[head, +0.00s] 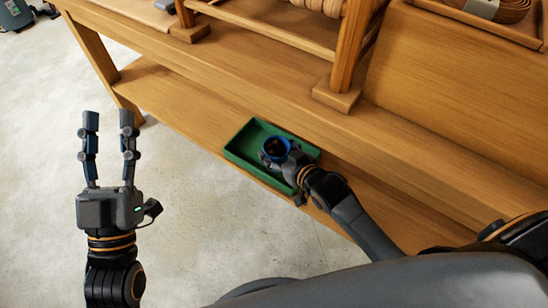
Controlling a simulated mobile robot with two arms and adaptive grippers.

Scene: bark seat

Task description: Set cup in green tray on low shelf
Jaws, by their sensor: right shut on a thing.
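The green tray (240,146) lies on the low shelf (185,103) of the wooden bench, close to the shelf's front edge. A small cup with a blue rim (275,148) is inside the tray's outline, near its middle. Whether its base touches the tray floor is hidden. My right gripper (289,158) reaches in from the right and is shut on the cup; its fingers are partly hidden. My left gripper (107,124) is open and empty, fingers pointing up in the picture, over the floor left of the tray.
The bench top (260,66) overhangs behind the tray. On it stands a wooden frame (345,60) with rolled material, and a box with a coil (497,10) is at top right. The low shelf is bare left of the tray. The floor (190,210) in front is clear.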

